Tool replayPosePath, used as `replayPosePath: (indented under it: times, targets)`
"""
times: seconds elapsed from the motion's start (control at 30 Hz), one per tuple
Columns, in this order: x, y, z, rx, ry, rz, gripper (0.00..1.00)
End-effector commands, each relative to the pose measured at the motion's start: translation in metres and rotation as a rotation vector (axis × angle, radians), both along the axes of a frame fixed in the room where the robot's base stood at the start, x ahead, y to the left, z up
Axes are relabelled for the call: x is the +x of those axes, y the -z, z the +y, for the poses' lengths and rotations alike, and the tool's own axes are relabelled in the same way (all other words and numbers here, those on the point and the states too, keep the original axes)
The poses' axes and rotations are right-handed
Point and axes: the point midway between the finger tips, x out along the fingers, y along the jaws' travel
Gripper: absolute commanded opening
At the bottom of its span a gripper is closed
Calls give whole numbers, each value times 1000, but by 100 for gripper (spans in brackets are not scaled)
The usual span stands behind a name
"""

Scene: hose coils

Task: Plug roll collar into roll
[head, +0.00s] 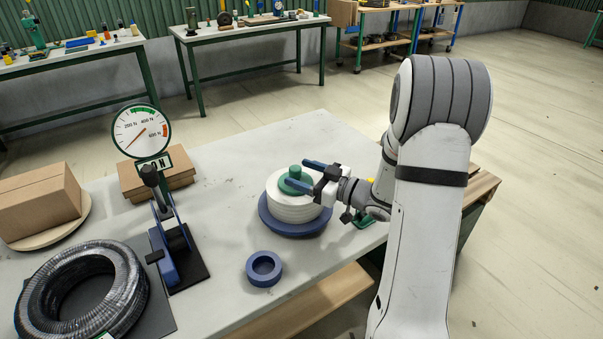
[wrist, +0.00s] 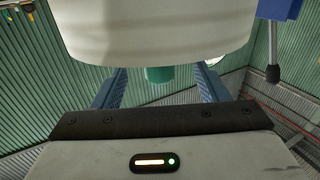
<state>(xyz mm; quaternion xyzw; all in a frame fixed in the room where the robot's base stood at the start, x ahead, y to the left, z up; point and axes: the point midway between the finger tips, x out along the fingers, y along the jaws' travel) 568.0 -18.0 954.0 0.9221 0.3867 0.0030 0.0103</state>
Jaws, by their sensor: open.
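The white roll (head: 300,208) lies flat on a round blue base (head: 293,226) on the near table. The green collar (head: 293,183), a disc with a short knob, is at the top middle of the roll; how deep it sits is hidden. My gripper (head: 294,174) is open at the collar, one blue finger on each side of the knob. In the wrist view, the green knob (wrist: 160,74) shows between the spread fingers, next to the white roll (wrist: 160,30). I cannot tell if a finger touches it.
An empty blue ring (head: 264,269) lies on the table (head: 225,305) in front of the roll. A blue lever press (head: 172,255) with a dial gauge (head: 142,131), a black hose coil (head: 40,290) and cardboard boxes (head: 157,183) stand to the left. The table behind the roll is clear.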

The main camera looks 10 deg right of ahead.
Motion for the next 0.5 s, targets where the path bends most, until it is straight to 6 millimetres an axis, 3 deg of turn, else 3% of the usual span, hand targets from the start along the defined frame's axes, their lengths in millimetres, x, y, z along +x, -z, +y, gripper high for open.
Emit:
replayPosePath:
  times: [0.5]
  targets:
    - [-11,0,-11,1,0,-1,67]
